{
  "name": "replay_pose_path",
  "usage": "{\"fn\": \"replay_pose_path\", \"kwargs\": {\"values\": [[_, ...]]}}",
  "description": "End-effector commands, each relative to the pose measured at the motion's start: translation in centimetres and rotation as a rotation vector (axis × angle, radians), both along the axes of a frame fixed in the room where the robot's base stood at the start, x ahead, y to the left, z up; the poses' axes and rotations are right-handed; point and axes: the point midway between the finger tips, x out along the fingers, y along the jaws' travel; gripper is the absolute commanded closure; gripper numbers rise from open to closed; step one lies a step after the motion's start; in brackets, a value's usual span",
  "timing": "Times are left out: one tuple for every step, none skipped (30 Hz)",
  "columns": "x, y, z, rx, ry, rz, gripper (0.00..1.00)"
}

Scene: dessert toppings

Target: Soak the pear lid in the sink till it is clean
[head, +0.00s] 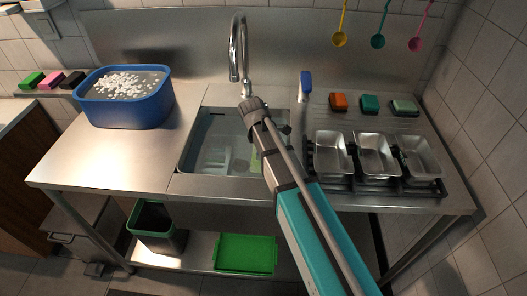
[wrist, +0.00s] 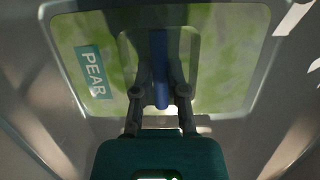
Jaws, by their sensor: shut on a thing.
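The pear lid (wrist: 215,60) fills much of the wrist view. It is a rounded rectangle with a pale rim, mottled yellow-green patches, a teal label reading PEAR and a blue handle (wrist: 158,50). My gripper (wrist: 160,92) is shut on that handle. In the head view my arm reaches down into the sink (head: 188,158), which holds clear water. A small green patch, likely the lid (head: 255,162), shows beside my arm there; the arm hides the rest and my fingers. I cannot tell how deep the lid sits in the water.
A blue tub (head: 125,115) of white pieces stands left of the sink. The tap (head: 238,50) rises behind it. Metal trays (head: 330,158) sit on a rack at right, with coloured sponges (head: 370,104) behind. The counter between tub and sink is clear.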

Motion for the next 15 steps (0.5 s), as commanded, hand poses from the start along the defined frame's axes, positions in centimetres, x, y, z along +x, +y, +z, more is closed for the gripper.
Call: {"fn": "replay_pose_path", "kwargs": {"values": [[0.0,0.0,-0.6,0.0,0.0,0.0,1.0],[0.0,0.0,-0.8,0.0,0.0,0.0,1.0],[0.0,0.0,-1.0,0.0,0.0,0.0,1.0],[0.0,0.0,-1.2,0.0,0.0,0.0,1.0],[0.0,0.0,-1.3,0.0,0.0,0.0,1.0],[0.0,0.0,-1.5,0.0,0.0,0.0,1.0],[0.0,0.0,-1.7,0.0,0.0,0.0,1.0],[0.0,0.0,-1.8,0.0,0.0,0.0,1.0],[0.0,0.0,-2.0,0.0,0.0,0.0,1.0],[0.0,0.0,-2.1,0.0,0.0,0.0,1.0],[0.0,0.0,-2.2,0.0,0.0,0.0,1.0],[0.0,0.0,-2.4,0.0,0.0,0.0,1.0],[0.0,0.0,-2.5,0.0,0.0,0.0,1.0],[0.0,0.0,-2.5,0.0,0.0,0.0,1.0],[0.0,0.0,-2.6,0.0,0.0,0.0,1.0]]}}
